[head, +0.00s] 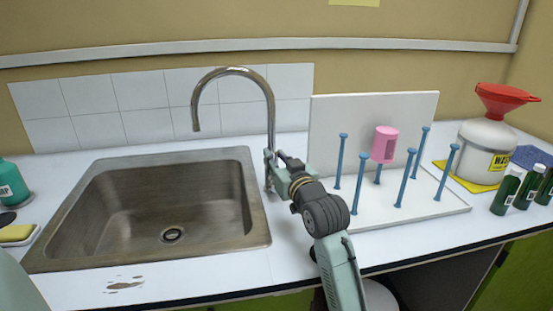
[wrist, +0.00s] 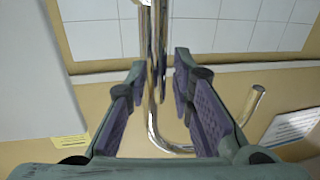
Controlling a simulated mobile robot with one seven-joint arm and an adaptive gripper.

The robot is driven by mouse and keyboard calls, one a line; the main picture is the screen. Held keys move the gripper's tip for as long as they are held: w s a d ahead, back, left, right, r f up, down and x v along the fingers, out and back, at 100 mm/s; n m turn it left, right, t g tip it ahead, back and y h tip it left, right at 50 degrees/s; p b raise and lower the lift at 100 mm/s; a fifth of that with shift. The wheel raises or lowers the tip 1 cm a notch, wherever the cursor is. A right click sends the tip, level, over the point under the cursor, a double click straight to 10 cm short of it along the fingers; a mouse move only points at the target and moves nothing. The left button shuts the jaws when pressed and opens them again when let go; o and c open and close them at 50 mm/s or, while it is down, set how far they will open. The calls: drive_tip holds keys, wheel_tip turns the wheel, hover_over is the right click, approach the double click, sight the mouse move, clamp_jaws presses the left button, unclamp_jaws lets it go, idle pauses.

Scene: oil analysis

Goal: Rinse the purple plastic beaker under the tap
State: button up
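The pink-purple beaker (head: 385,144) sits upside down on a blue peg of the white drying rack (head: 430,208). The chrome tap (head: 270,105) rises behind the sink's right side, its spout curving left over the basin; no water stream shows. My gripper (head: 271,160) is at the lower part of the tap, to the left of the rack. In the wrist view my gripper (wrist: 160,75) is open, fingers apart, with the tap's pipe (wrist: 154,110) showing between them. I cannot tell whether the fingers touch the tap. The beaker is not in the wrist view.
The metal sink (head: 110,215) is empty. A white bottle with a red funnel (head: 505,98) stands on a yellow tray right of the rack, with several green bottles (head: 507,190) in front. A yellow sponge (head: 16,233) and a teal bottle (head: 12,183) are at the left.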

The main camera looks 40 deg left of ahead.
clamp_jaws()
idle(0.5)
drive_tip(key=shift+s+a+f+n+b, duration=0.1)
drive_tip(key=shift+s+a+n+b, duration=0.3)
drive_tip(key=shift+n, duration=0.4)
drive_tip(key=shift+o, duration=1.3)
unclamp_jaws()
drive_tip(key=shift+d, duration=0.1)
drive_tip(key=v, duration=1.2)
drive_tip(key=shift+r, duration=0.25)
